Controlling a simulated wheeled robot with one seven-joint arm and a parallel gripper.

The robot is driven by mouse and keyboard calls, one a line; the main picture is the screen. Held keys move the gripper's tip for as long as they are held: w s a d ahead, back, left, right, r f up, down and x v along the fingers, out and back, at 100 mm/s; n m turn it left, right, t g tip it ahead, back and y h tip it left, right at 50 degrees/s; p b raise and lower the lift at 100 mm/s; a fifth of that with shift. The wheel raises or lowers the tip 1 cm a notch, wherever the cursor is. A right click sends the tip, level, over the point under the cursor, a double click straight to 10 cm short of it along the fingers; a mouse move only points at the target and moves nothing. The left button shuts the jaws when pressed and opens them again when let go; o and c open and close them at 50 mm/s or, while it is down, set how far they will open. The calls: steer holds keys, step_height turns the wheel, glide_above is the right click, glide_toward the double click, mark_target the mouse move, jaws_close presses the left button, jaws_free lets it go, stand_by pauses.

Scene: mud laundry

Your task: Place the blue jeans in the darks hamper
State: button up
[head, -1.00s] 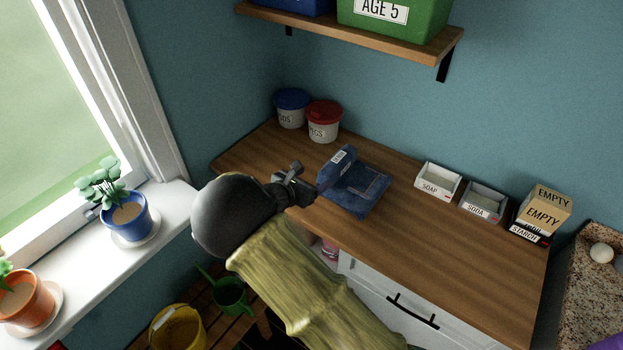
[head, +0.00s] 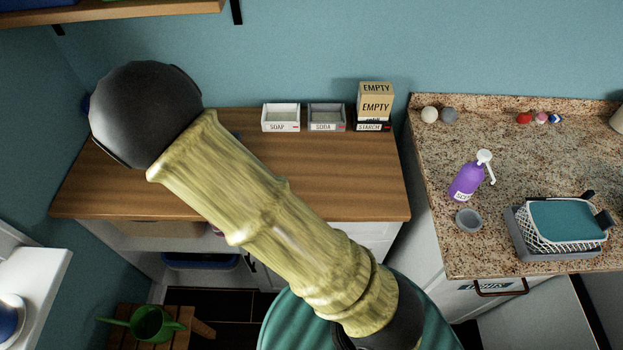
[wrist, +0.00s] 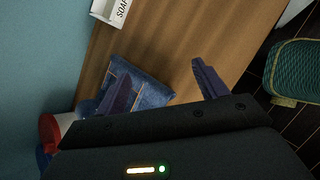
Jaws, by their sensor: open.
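The folded blue jeans (wrist: 152,92) lie on the wooden counter in the wrist view, partly covered by one finger. My gripper (wrist: 165,82) is open, with its fingers spread wide; one overlaps the jeans in the picture and the other is over bare wood. Whether the fingers touch the jeans I cannot tell. In the head view my arm hides the gripper and nearly all of the jeans. No hamper reads as darks.
Soap (head: 281,118), soda (head: 327,118) and starch (head: 370,126) boxes stand along the counter's back. The wooden counter (head: 330,180) is clear in front of them. A granite counter (head: 440,190) at right holds a purple bottle (head: 467,182) and a basket (head: 560,240).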

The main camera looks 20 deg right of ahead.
steer(key=s+d+r+m+g+y, duration=0.1)
steer(key=s+d+r+m+y, duration=0.2)
steer(key=s+d+m, duration=0.4)
steer(key=s+d+r+m+g+y, duration=0.2)
steer(key=s+d+r+m+y, duration=0.1)
steer(key=s+d+m, duration=0.5)
steer(key=s+r+m, duration=0.1)
steer(key=s+m, duration=0.2)
steer(key=m, duration=0.3)
steer(key=shift+r, duration=0.3)
steer(key=shift+o, duration=0.3)
steer(key=shift+c, duration=0.2)
